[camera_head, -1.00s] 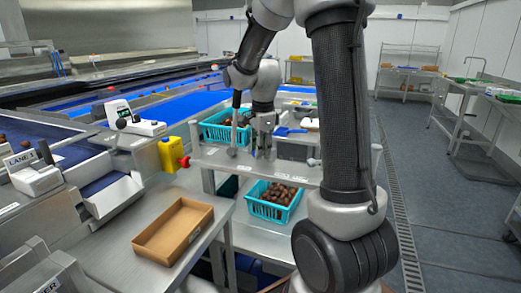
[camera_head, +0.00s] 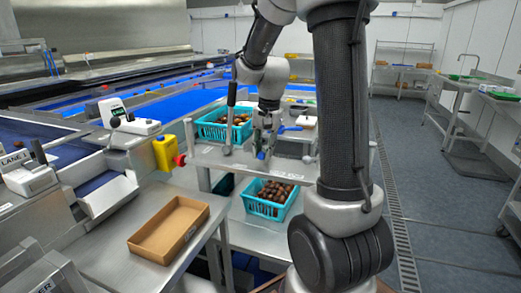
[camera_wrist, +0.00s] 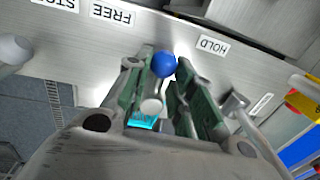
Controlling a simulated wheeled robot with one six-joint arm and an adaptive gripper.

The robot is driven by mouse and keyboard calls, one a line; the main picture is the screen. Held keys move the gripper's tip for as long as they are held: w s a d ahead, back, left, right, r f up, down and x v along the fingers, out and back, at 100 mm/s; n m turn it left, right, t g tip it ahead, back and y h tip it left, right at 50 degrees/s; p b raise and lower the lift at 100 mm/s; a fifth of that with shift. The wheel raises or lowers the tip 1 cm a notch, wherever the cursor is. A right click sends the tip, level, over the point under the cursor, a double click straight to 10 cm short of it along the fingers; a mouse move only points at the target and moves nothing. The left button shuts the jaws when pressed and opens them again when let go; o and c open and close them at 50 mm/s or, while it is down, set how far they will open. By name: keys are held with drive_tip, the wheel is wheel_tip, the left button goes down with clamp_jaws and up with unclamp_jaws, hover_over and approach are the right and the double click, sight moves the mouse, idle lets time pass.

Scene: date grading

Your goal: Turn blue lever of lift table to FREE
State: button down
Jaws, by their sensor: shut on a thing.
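The blue lever's round knob (camera_wrist: 164,65) shows in the wrist view between the green-padded fingers of my gripper (camera_wrist: 160,92), which is shut on the lever. The knob stands between the FREE label (camera_wrist: 113,14) and the HOLD label (camera_wrist: 212,45), which read upside down there. In the head view the blue knob (camera_head: 262,155) shows just under my gripper (camera_head: 264,145), at the front of the lift table (camera_head: 290,165). The lever's shaft is mostly hidden by the fingers.
A grey ball knob (camera_wrist: 12,48) is at the wrist view's left. A turquoise crate of dates (camera_head: 222,132) stands on the table's left, another crate (camera_head: 268,209) below. A yellow box with a red button (camera_head: 167,153) and a cardboard tray (camera_head: 150,245) are left.

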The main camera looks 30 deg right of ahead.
sight(272, 163)
drive_tip(key=n, duration=0.2)
drive_tip(key=d+n, duration=0.1)
drive_tip(key=s+n, duration=0.1)
drive_tip(key=n, duration=0.1)
drive_tip(key=shift+d+n+g, duration=0.3)
drive_tip(key=shift+s+d+n, duration=0.1)
drive_tip(key=shift+d+n, duration=0.25)
drive_tip(key=shift+n, duration=0.75)
drive_tip(key=shift+d+n, duration=0.35)
drive_tip(key=shift+n, duration=0.75)
drive_tip(key=c, duration=1.3)
unclamp_jaws()
drive_tip(key=shift+c, duration=0.2)
wheel_tip(272, 163, up, 12)
drive_tip(key=d, duration=0.1)
drive_tip(key=shift+d, duration=0.2)
